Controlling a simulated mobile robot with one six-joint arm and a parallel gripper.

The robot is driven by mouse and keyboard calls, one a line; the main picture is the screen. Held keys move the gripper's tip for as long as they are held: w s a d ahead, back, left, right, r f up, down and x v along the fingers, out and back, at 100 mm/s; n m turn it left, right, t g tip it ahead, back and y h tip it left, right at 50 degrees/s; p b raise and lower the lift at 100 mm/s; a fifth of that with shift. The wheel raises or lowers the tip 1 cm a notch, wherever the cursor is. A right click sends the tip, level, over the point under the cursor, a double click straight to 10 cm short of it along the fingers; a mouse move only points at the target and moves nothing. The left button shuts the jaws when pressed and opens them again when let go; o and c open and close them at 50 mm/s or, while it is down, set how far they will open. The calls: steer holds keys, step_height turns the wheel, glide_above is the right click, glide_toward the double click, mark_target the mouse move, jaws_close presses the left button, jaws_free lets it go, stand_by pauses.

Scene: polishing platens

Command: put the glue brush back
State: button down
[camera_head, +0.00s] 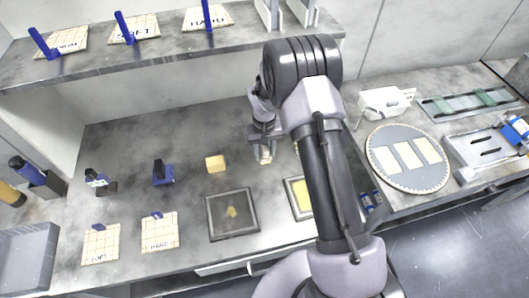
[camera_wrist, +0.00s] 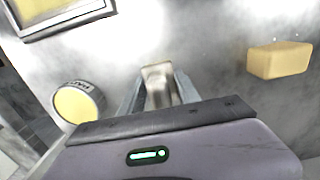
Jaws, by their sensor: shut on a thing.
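My gripper (camera_head: 264,152) is over the middle of the grey bench, at the end of my downward-bent arm. In the wrist view, my gripper (camera_wrist: 158,92) is shut on a small pale, grey-beige piece, which I take to be the glue brush (camera_wrist: 157,72). Only its end shows between the fingers; the rest is hidden, so its bristles and handle cannot be told apart. A round pot (camera_wrist: 78,103) with a yellow top and dark lettering stands left of the gripper in the wrist view. I cannot tell whether the held piece touches the bench.
A yellow block (camera_head: 216,163) lies left of the gripper. A dark framed tray (camera_head: 209,230) and a yellow framed tray (camera_head: 291,203) lie nearer the front. Blue-handled tools (camera_head: 163,173) stand to the left. A shelf (camera_head: 180,50) overhangs the back. A round platen (camera_head: 380,172) lies right.

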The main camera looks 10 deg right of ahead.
steer(key=c, duration=0.9)
jaws_free()
steer(key=shift+f, duration=0.1)
steer(key=shift+o, duration=0.2)
